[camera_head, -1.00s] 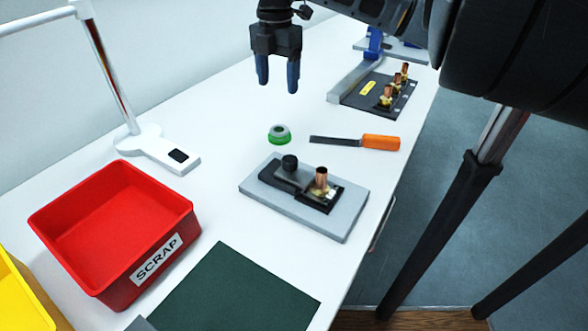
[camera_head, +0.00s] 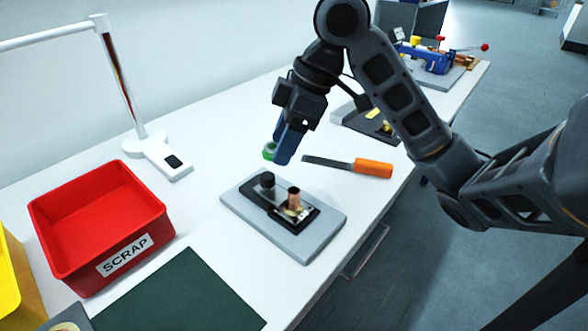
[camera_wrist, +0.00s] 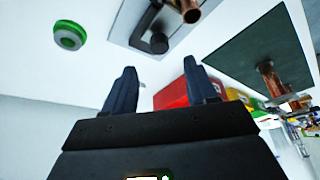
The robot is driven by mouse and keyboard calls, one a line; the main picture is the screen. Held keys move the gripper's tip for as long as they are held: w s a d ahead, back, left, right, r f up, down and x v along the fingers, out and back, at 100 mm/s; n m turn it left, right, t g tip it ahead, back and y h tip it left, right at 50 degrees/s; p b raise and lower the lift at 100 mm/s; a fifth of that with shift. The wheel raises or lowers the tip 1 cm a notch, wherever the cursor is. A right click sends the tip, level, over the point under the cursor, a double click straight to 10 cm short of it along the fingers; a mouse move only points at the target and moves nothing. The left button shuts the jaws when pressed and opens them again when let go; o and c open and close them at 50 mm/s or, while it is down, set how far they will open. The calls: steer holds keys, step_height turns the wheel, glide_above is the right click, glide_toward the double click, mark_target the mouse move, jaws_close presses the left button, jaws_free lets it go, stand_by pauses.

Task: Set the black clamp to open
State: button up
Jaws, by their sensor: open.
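The black clamp (camera_head: 280,199) sits on a grey base plate (camera_head: 246,214) in the middle of the table. It has a round black knob (camera_head: 267,180) at its far left end, and a copper fitting (camera_head: 294,198) stands upright at its near right end. In the wrist view the black clamp (camera_wrist: 150,32) shows at the top, with its knob beyond the fingertips. My gripper (camera_head: 282,155) is open and empty. It points down behind the clamp, apart from it, and partly covers a green ring in the head view. In the wrist view both fingers (camera_wrist: 161,78) are spread.
The green ring (camera_wrist: 69,36) and an orange-handled file (camera_head: 372,168) lie behind the clamp. A red SCRAP bin (camera_head: 147,225) stands left, with a lamp base (camera_head: 166,163) behind it. A dark green mat (camera_head: 180,300) lies in front. A blue clamp fixture (camera_head: 436,62) is at the back right.

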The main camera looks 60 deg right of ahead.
mark_target(267, 175)
steer(key=b+x, duration=0.1)
steer(key=x, duration=0.6)
steer(key=shift+w+f, duration=0.1)
steer(key=shift+f, duration=0.15)
jaws_close()
stand_by(0.3)
